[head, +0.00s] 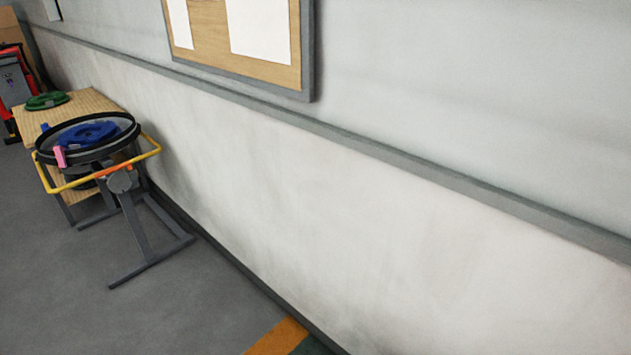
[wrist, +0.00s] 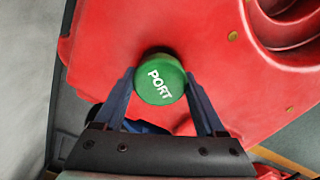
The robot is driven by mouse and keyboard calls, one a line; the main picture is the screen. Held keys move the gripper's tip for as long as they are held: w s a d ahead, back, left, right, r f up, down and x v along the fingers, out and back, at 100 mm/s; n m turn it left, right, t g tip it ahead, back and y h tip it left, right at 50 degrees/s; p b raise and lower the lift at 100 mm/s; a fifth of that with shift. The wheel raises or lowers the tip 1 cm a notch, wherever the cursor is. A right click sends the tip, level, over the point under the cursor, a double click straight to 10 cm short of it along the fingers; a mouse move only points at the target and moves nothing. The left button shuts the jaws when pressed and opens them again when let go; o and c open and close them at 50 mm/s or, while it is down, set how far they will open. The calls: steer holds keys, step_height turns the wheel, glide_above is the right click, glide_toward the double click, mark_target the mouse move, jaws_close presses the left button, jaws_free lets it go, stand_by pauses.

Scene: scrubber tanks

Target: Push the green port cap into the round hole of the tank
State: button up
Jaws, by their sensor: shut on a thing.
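In the wrist view, the green port cap (wrist: 158,90) shows its round face with white "PORT" lettering, tilted in the picture. My gripper (wrist: 159,78) is shut on the cap, with one dark blue finger on each side. The red tank (wrist: 225,85) lies behind the cap and fills much of the view. A dark edge shows just above the cap, but I cannot tell whether it is the cap's side or the hole's rim. The round hole cannot be made out. Neither my gripper nor the cap shows in the head view.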

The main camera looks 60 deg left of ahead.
steer(key=shift+f, duration=0.3)
steer(key=shift+f, duration=0.1)
steer(key=shift+f, duration=0.3)
steer(key=shift+s+d+f+b, duration=0.1)
steer(key=shift+s+f+b, duration=0.05)
steer(key=shift+f+b, duration=0.15)
stand_by(0.6)
steer(key=shift+r+p, duration=0.15)
steer(key=shift+p, duration=0.2)
stand_by(0.3)
